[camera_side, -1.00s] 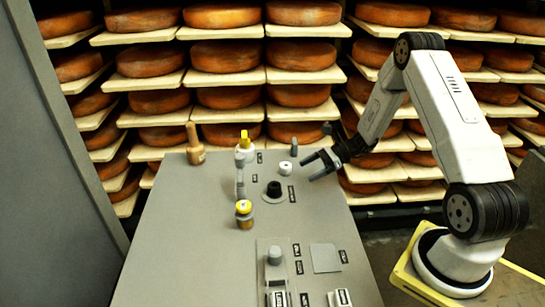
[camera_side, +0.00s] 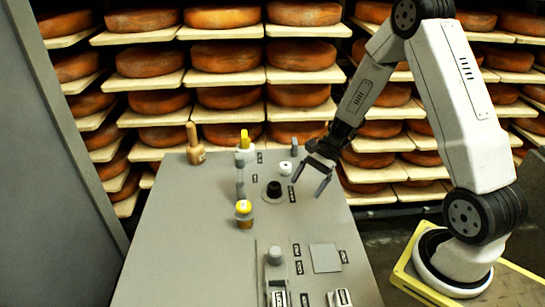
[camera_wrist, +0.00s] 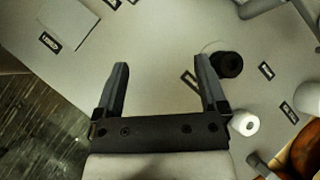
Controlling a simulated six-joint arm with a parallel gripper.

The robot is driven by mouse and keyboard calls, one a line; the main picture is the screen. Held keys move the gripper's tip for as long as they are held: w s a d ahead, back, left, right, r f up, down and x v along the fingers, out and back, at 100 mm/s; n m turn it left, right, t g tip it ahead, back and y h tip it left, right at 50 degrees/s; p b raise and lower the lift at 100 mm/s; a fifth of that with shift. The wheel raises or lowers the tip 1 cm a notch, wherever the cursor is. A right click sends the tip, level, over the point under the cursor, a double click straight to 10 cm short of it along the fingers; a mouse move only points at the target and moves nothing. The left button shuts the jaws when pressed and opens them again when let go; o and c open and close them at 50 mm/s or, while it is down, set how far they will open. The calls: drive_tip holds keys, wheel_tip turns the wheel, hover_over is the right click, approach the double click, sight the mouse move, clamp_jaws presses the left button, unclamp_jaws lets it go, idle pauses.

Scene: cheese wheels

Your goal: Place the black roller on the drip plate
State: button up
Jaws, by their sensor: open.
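The black roller (camera_side: 274,188) is a short dark cylinder standing upright on a round, dark-rimmed spot near the middle of the grey table. It also shows in the wrist view (camera_wrist: 229,64), beside the right finger. A thin, flat grey square (camera_side: 325,258), which looks like the drip plate, lies nearer the front right of the table; it also shows in the wrist view (camera_wrist: 68,22) at upper left. My gripper (camera_side: 308,186) is open and empty, tilted downward above the table to the right of the roller. Both fingers show in the wrist view (camera_wrist: 161,66) with bare table between them.
A white roller (camera_side: 285,167) stands just behind the black one. A yellow-lidded jar (camera_side: 244,212), a yellow-topped tool (camera_side: 245,143) and a wooden-handled tool (camera_side: 195,146) stand to the left. A grey knob (camera_side: 275,257) stands left of the square. Cheese shelves line the back.

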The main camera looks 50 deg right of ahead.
drive_tip(key=s+a+r+n+t+h, duration=0.1)
drive_tip(key=s+a+r+n+h, duration=0.6)
drive_tip(key=n, duration=1)
drive_tip(key=shift+s+a+r+h, duration=0.15)
drive_tip(key=shift+s+r+h, duration=0.2)
drive_tip(key=shift+h, duration=0.45)
